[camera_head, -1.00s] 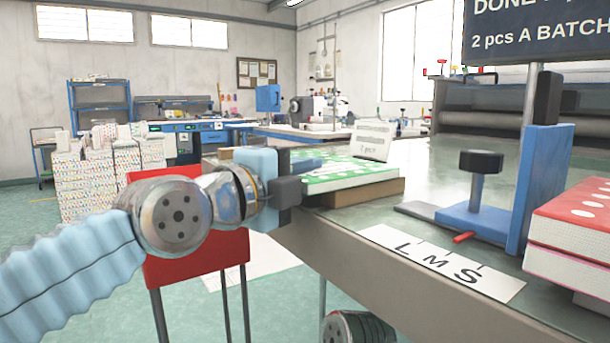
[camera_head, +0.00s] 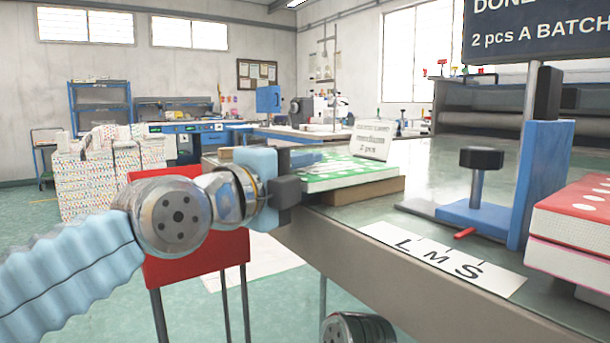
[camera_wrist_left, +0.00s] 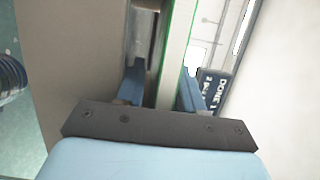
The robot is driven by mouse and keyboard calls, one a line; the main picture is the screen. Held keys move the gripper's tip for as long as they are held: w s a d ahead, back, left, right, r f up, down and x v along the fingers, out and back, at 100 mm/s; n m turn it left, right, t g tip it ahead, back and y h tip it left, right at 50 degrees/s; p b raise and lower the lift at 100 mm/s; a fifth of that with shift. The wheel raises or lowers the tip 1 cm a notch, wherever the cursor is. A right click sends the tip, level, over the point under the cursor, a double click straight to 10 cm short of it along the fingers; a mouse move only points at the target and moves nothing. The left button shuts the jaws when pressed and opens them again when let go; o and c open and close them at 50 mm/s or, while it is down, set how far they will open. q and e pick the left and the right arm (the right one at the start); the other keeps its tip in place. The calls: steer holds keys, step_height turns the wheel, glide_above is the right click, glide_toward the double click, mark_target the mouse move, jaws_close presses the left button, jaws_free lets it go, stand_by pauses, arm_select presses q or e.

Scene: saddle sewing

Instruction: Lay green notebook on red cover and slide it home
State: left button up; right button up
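The green notebook (camera_head: 345,175), green with white dots and pale page edges, lies on a brown block at the bench's near left corner. My left gripper (camera_head: 305,163) is at its left end, with one blue finger over the top. In the left wrist view the fingers (camera_wrist_left: 160,92) stand on either side of the notebook's edge (camera_wrist_left: 178,50). One finger is close to the green side, and a gap shows by the other. A red cover with white dots (camera_head: 585,205) tops a pale-edged stack at the right edge.
A blue stand with a black knob (camera_head: 480,160) and a strip marked L, M, S (camera_head: 440,262) lie between the notebook and the red stack. A small sign (camera_head: 372,140) stands behind the notebook. A dark batch sign (camera_head: 540,30) hangs above right.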

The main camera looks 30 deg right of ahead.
arm_select(q)
steer(key=shift+a+f+b, duration=0.3)
steer(key=shift+f+b, duration=0.2)
steer(key=a+b, duration=0.7)
steer(key=a, duration=0.2)
steer(key=shift+s+a+r, duration=0.15)
steer(key=shift+s+r, duration=0.2)
steer(key=shift+r, duration=0.05)
stand_by(0.5)
